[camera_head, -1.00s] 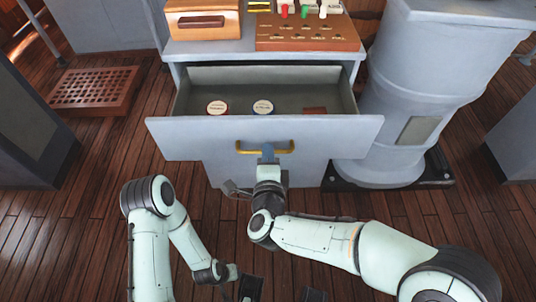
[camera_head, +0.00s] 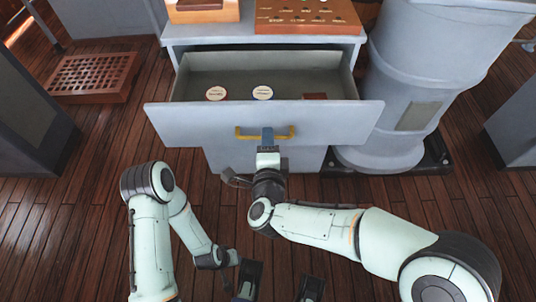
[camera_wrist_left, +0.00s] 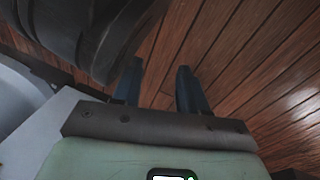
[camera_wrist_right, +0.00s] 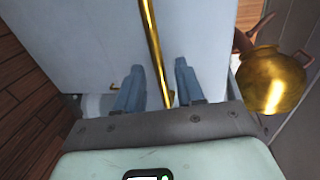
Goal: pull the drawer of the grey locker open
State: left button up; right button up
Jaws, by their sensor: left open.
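The grey locker (camera_head: 220,160) has its drawer (camera_head: 190,122) standing well open, with the inside showing. Its brass bar handle (camera_head: 288,132) is on the drawer front and also shows in the right wrist view (camera_wrist_right: 153,40). My right gripper (camera_head: 267,134) is at the middle of the handle. In the right wrist view my right gripper (camera_wrist_right: 159,66) has its blue fingers apart, with the bar running between them; I see no clear grip on it. My left gripper (camera_wrist_left: 160,66) is open and empty over the wooden floor.
Two round lidded tins (camera_head: 216,93) (camera_head: 262,93) and a small brown item (camera_head: 315,96) lie in the drawer. A grey pedestal (camera_head: 410,80) stands close right. A wooden grating (camera_head: 90,75) lies left. A brass pot (camera_wrist_right: 272,80) shows in the right wrist view.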

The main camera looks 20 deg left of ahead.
pick_arm(q)
jog(key=shift+t, duration=0.7)
jog(key=w+r, duration=0.1)
jog(key=w+r+p, duration=0.2)
jog(key=w, duration=0.1)
jog(key=shift+d+r, duration=0.3)
jog(key=shift+r, duration=0.05)
pick_arm(e)
jog(key=v, duration=1.3)
jog(key=shift+w, duration=0.1)
